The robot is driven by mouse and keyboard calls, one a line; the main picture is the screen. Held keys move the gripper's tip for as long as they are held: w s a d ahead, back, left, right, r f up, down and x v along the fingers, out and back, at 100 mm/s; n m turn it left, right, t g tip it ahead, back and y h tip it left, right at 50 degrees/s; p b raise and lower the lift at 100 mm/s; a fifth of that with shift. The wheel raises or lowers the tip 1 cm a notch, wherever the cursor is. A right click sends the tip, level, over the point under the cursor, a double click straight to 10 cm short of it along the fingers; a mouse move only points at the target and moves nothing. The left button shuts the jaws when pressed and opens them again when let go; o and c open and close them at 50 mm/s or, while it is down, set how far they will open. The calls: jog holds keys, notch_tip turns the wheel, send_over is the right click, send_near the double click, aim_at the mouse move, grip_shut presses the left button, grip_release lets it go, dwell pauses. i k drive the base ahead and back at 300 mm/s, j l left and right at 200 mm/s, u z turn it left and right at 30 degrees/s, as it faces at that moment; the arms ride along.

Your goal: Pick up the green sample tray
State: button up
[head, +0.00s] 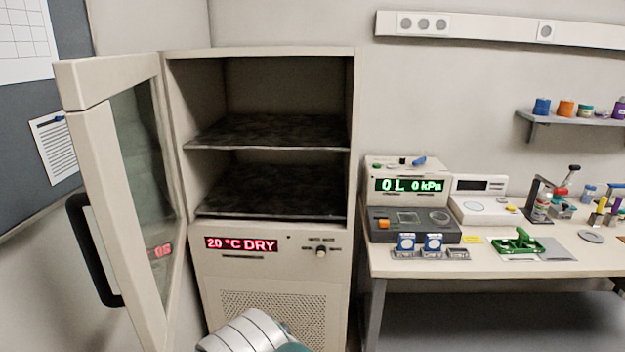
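The green sample tray (517,245) sits on the light bench top to the right, in front of the white device. It has a raised green part on top, like a handle. It lies flat and nothing holds it. A white and teal rounded part at the bottom centre looks like part of my arm. My gripper's fingers are not visible in the head view.
A cabinet (275,52) stands at centre with its glass door (100,90) swung open to the left and empty shelves inside. A wall shelf (575,119) holds small jars.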

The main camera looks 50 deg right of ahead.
aim_at(518, 245)
jog(key=z, duration=2.95)
jog(key=i+l+u, duration=0.2)
jog(key=i+l, duration=0.15)
jog(key=i, duration=0.45)
jog(key=i+l+u, duration=0.25)
jog(key=i+l, duration=0.25)
jog(key=i, duration=0.25)
jog(key=i+l+u, duration=0.2)
jog(key=i+l, duration=0.4)
jog(key=i, duration=0.15)
